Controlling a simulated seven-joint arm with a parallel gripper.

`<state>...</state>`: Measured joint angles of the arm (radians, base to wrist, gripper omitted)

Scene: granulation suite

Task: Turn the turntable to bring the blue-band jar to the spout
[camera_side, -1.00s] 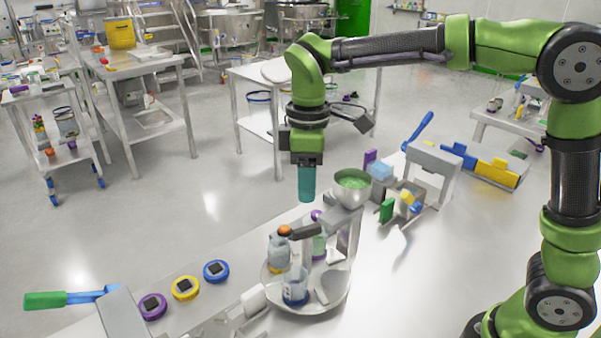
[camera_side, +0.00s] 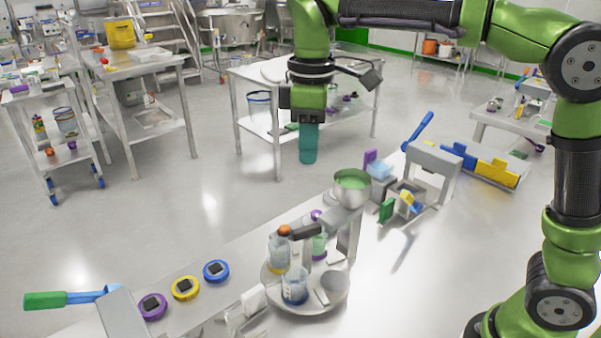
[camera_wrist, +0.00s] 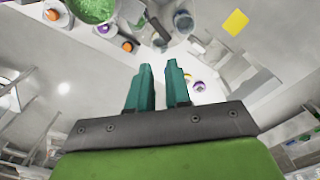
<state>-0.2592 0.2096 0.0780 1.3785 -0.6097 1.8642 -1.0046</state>
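The round turntable (camera_side: 318,308) stands on the bench. The jar with a blue band (camera_side: 295,287) stands at its front. A jar with a yellowish band (camera_side: 279,252) stands at the back left and one with green contents (camera_side: 319,243) at the back right. A grey cup-like thing (camera_side: 335,284) is at the right. A dark spout-like bar (camera_side: 304,231) with an orange end reaches over the back jars; the blue-band jar is in front of it. My gripper (camera_side: 308,162) hangs above and behind the turntable, clear of everything. Its teal fingers (camera_wrist: 160,68) are apart, with nothing between them.
A grey arch (camera_side: 432,162) stands at the right.

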